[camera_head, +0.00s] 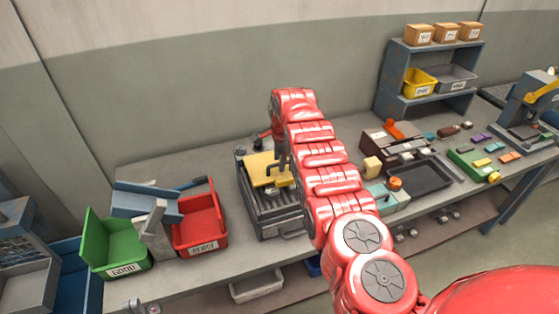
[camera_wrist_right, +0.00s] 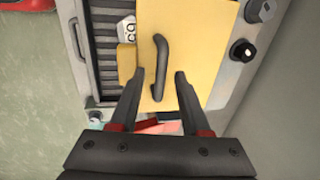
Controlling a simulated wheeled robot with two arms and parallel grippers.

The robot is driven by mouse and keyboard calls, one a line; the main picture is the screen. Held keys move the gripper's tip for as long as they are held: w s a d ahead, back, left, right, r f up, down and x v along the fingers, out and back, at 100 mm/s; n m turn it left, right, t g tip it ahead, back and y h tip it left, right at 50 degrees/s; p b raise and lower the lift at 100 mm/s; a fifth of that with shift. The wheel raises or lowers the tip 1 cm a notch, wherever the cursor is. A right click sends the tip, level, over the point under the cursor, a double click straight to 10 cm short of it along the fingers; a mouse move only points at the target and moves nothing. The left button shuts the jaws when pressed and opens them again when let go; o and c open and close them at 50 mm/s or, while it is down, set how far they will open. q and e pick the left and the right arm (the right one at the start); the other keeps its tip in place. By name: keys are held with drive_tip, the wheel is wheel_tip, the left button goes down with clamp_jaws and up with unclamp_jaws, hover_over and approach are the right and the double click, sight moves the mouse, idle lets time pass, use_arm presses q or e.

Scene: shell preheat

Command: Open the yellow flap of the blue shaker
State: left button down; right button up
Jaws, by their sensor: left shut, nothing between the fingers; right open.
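The shaker (camera_head: 245,192), grey-blue in the pictures, stands on the bench left of my red right arm. Its yellow flap (camera_head: 262,163) has a dark bar handle and lies over the far part of the ribbed bed. In the right wrist view the flap (camera_wrist_right: 205,40) fills the top middle, with the curved black handle (camera_wrist_right: 161,62) on it. My right gripper (camera_wrist_right: 159,78) is open; its fingers lie on either side of the handle's lower end. Contact cannot be told. In the head view the right gripper (camera_head: 283,162) is partly hidden by its arm. My left gripper is not in view.
Left of the shaker stand a red bin (camera_head: 205,225), a green bin (camera_head: 115,243) and a grey-blue device between them. Right of my arm lie a dark tray (camera_head: 428,177) and small parts. A shelf (camera_head: 393,75) with bins and boxes stands at the back.

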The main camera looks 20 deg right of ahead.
clamp_jaws()
idle(1.4)
